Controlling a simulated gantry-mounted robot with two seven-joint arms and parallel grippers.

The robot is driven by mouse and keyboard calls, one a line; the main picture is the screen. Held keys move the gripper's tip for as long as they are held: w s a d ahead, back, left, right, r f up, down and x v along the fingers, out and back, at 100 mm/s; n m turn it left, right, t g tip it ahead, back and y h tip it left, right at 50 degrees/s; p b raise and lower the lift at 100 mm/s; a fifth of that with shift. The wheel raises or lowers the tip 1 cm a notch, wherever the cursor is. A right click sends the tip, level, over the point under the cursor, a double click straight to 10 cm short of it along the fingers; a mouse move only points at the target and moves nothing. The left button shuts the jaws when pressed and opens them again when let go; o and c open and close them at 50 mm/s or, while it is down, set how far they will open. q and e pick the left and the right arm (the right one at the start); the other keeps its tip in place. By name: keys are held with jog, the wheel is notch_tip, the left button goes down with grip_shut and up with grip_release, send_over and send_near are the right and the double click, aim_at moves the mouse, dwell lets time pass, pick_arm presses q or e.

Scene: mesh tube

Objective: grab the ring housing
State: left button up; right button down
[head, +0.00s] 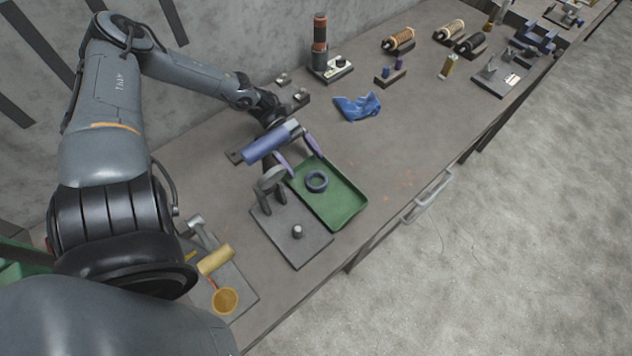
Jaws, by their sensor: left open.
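The ring housing (316,181), a dark blue-grey ring, lies flat in the green tray (347,215), towards the tray's left side. My left gripper (298,154) reaches in from the upper left. It is open, with its two purple-tipped fingers apart near the tray's far edge. The fingertips look a little beyond the ring and clear of it, with nothing seen between them. A blue-purple cylinder with a light end (265,147) overlaps the gripper in the picture; I cannot tell whether it is part of it. My right gripper is not in view.
A dark plate with a short peg (297,231) and a grey upright piece (270,180) stands left of the tray. A blue cloth (357,107) lies beyond it. Spools (398,40) and fixtures stand farther back. The bench right of the tray is mostly clear.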

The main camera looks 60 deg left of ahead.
aim_at(311, 173)
pick_arm(q)
jog(key=b+x, duration=0.1)
jog(key=x, duration=0.3)
jog(key=shift+f+b, duration=0.25)
jog(key=shift+b, duration=0.15)
jog(key=shift+w+d+f, duration=0.1)
jog(key=shift+d+f, duration=0.05)
jog(key=shift+d, duration=0.5)
jog(key=c, duration=1.5)
jog(key=shift+r, duration=0.2)
